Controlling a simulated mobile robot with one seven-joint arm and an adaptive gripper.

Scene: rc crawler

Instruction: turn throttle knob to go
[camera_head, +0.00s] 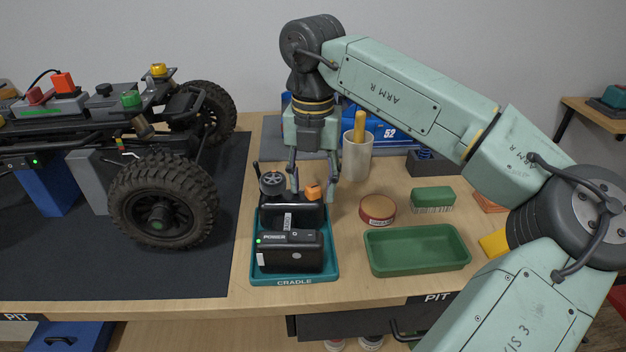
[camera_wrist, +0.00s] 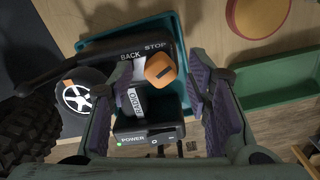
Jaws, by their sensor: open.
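The orange throttle knob (camera_head: 313,191) sits on top of the black transmitter (camera_head: 285,212), which stands in the teal cradle (camera_head: 333,276). In the wrist view, the knob (camera_wrist: 160,69) has a dark pointer mark, and the words BACK and STOP show beside it. No GO label is readable. My gripper (camera_head: 312,194) is open above the transmitter, pointing down. In the wrist view, its fingers (camera_wrist: 160,82) stand apart with the knob in the gap near their tips. I cannot tell if either finger touches it.
A black POWER box (camera_head: 290,254) with a green light fills the cradle's front. The transmitter's small wheel (camera_head: 272,182) is left of the knob. A crawler (camera_head: 160,205) stands left; a cup (camera_head: 356,165), round tin (camera_head: 377,208) and green tray (camera_head: 417,250) stand right.

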